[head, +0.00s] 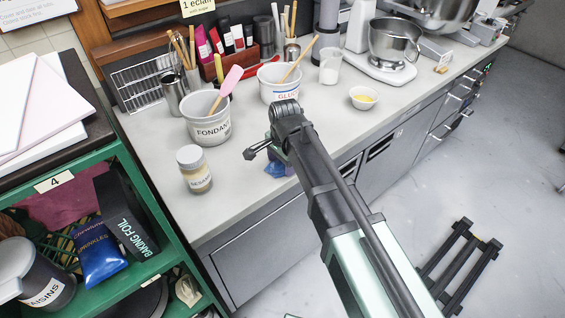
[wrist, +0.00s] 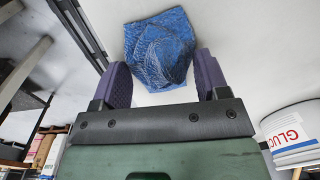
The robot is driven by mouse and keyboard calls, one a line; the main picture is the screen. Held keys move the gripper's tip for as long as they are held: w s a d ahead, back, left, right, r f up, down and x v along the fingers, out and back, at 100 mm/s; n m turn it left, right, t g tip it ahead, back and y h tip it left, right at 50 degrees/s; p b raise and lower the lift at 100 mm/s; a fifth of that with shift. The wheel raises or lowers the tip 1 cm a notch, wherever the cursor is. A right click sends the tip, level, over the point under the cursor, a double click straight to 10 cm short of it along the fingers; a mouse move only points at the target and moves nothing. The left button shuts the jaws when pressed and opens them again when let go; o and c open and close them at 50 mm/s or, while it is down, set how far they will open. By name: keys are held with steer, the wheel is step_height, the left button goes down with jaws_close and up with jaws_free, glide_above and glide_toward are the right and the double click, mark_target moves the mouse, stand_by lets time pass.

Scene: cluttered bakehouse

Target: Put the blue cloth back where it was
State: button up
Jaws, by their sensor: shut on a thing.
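The blue cloth (wrist: 158,48) shows as a crumpled bundle between the purple fingers of my gripper (wrist: 164,72) in the wrist view. My gripper is shut on it. In the head view a small part of the cloth (head: 276,169) shows beside my arm, near the front edge of the worktop (head: 232,215). The rest of the cloth and my gripper's fingers are hidden behind the arm there. I cannot tell whether the cloth touches the worktop.
A sesame jar (head: 194,170), a fondant tub (head: 208,118) and a glucose tub (head: 281,84) stand left of and behind the cloth. A small bowl (head: 363,97) and a mixer (head: 393,45) stand to the right. The worktop's front-left part is clear. A green shelf unit (head: 128,275) stands at left.

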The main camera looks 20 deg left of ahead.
steer(key=o, duration=0.8)
steer(key=shift+o, duration=0.2)
step_height(320, 180, up, 12)
steer(key=p, duration=1.2)
steer(key=shift+s+d, duration=0.2)
steer(key=shift+d, duration=0.05)
steer(key=shift+d+r, duration=0.1)
steer(key=s+d+n, duration=0.3)
steer(key=s+d, duration=0.1)
steer(key=d, duration=1.2)
steer(key=s+d+n, duration=0.3)
steer(key=s+d, duration=0.1)
steer(key=d, duration=1.2)
steer(key=shift+d+n, duration=0.4)
